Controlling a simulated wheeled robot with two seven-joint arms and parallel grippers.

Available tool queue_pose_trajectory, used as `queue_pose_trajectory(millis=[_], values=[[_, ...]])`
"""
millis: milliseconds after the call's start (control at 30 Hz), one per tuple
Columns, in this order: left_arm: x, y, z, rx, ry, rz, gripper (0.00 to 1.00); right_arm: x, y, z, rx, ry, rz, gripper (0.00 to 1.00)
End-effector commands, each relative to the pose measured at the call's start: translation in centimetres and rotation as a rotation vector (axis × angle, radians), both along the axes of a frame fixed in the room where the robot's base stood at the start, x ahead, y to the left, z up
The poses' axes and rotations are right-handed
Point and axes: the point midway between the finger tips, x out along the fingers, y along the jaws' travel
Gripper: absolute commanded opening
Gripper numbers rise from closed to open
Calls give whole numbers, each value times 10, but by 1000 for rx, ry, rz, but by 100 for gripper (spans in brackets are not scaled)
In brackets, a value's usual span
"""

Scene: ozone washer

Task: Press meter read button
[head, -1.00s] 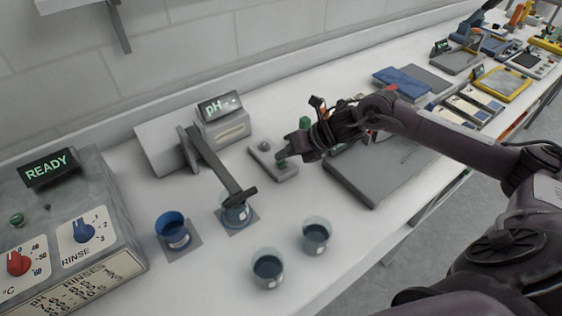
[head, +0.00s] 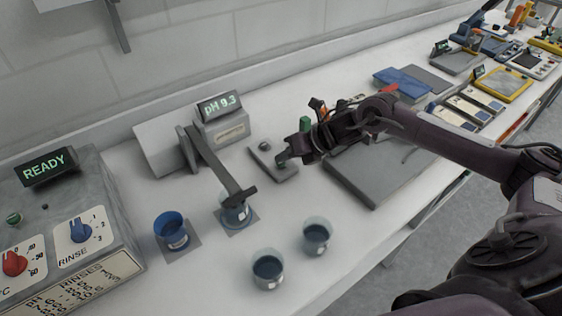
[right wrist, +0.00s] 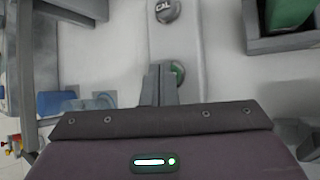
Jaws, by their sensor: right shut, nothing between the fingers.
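The pH meter (head: 222,118) stands at the back of the bench, and its display (head: 219,104) reads "pH 9.3". A small grey button plate (head: 259,157) lies to its right. It also shows in the right wrist view (right wrist: 189,40), with a grey CAL button (right wrist: 167,10) and a green button (right wrist: 178,72). My left gripper is out of view.
The probe arm (head: 215,165) reaches over a beaker (head: 236,214). A blue beaker (head: 171,231) and two clear beakers stand nearby. A washer box with a READY display (head: 49,166) is at left. A large grey slab (head: 375,175) lies under my right arm.

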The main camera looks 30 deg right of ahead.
Motion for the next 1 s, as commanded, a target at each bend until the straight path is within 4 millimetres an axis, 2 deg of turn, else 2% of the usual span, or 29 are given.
queue_pose_trajectory(millis=[300, 633, 1000], values=[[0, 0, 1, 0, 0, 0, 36, -1, 0, 0, 0, 3, 1, 0], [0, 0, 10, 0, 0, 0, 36, -1, 0, 16, 0, 2, 1, 0], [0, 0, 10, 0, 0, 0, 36, 0, 0, 18, 0, 1, 1, 0]])
